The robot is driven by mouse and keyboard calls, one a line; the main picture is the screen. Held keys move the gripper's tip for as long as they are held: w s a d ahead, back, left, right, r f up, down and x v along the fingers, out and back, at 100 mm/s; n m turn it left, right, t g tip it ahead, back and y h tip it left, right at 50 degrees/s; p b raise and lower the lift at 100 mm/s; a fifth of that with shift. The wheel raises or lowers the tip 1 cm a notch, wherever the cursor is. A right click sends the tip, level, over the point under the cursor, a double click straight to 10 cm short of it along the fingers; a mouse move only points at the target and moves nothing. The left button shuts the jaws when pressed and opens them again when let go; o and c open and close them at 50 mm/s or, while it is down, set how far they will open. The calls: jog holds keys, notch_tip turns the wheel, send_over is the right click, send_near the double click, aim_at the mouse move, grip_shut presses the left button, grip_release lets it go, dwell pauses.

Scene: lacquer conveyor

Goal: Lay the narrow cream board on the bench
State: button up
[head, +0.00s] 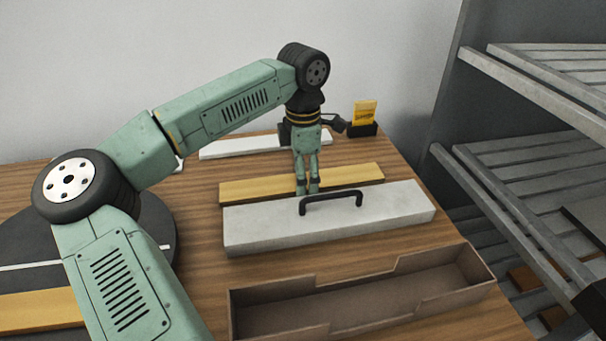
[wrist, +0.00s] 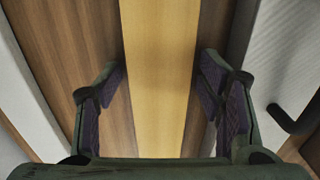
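A narrow yellow-cream board (head: 345,177) lies flat on the wooden bench (head: 395,232), behind a white block. In the wrist view the board (wrist: 158,75) runs lengthwise between my fingers. My gripper (head: 308,190) points down over the board's middle. In the wrist view my gripper (wrist: 160,108) is open, one finger on each side of the board. A narrow gap shows between each finger and the board. A second yellow-cream strip (head: 38,312) lies at the lower left on a dark round plate (head: 150,225), partly behind my arm.
The white block (head: 270,232) with a black handle (head: 331,197) stands close in front of the board. A brown open tray (head: 400,310) is nearer. A white board (head: 235,147) and a yellow card (head: 364,112) in a black holder are behind. Grey racks (head: 520,180) stand right.

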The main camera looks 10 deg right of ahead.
jog(key=shift+o, duration=0.5)
jog(key=shift+r, duration=0.2)
notch_tip(320, 180, up, 11)
jog(key=shift+b, duration=0.35)
jog(key=shift+o, duration=0.4)
jog(key=shift+a+r, duration=0.25)
jog(key=shift+a, duration=0.1)
jog(key=p, duration=0.1)
send_over(278, 184)
jog(key=f, duration=0.6)
jog(key=shift+w+f, duration=0.15)
jog(key=shift+w, duration=0.1)
jog(key=shift+s+d+f+p, duration=0.15)
jog(key=shift+f+p, duration=0.35)
jog(key=shift+f, duration=0.95)
jog(key=shift+s+a+f+p, duration=0.1)
jog(key=shift+f+p, duration=0.35)
jog(key=shift+f, duration=0.95)
